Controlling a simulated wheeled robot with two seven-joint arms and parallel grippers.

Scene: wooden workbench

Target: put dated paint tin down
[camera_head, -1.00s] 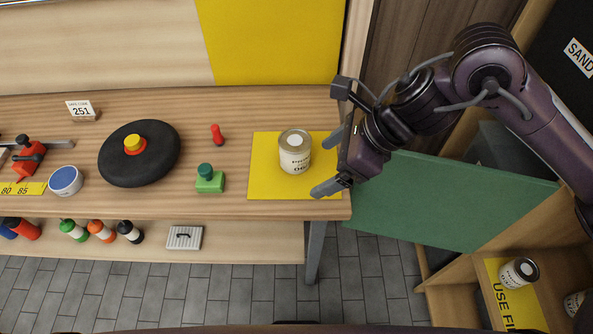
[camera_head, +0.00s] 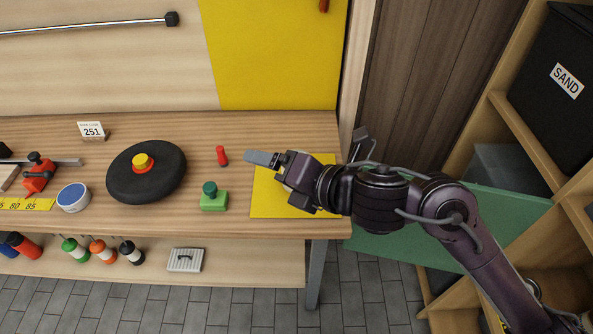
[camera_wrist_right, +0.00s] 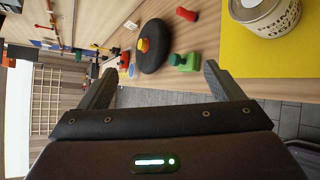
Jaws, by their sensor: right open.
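In the head view the tin is almost wholly hidden behind my right gripper. The yellow mat (camera_head: 275,205) lies at the bench's right end. My right gripper (camera_head: 262,160) is over the mat, pointing left, with one finger clearly visible. In the right wrist view its two fingers (camera_wrist_right: 155,80) are spread with nothing between them, and the tin is outside them. My left gripper is not in view.
Left of the mat are a green block with a knob (camera_head: 214,198), a red peg (camera_head: 222,156), a black disc with a yellow-red top (camera_head: 145,175) and a blue-lidded tin (camera_head: 73,197). A green panel (camera_head: 500,220) and wooden shelving (camera_head: 520,130) stand right of the bench.

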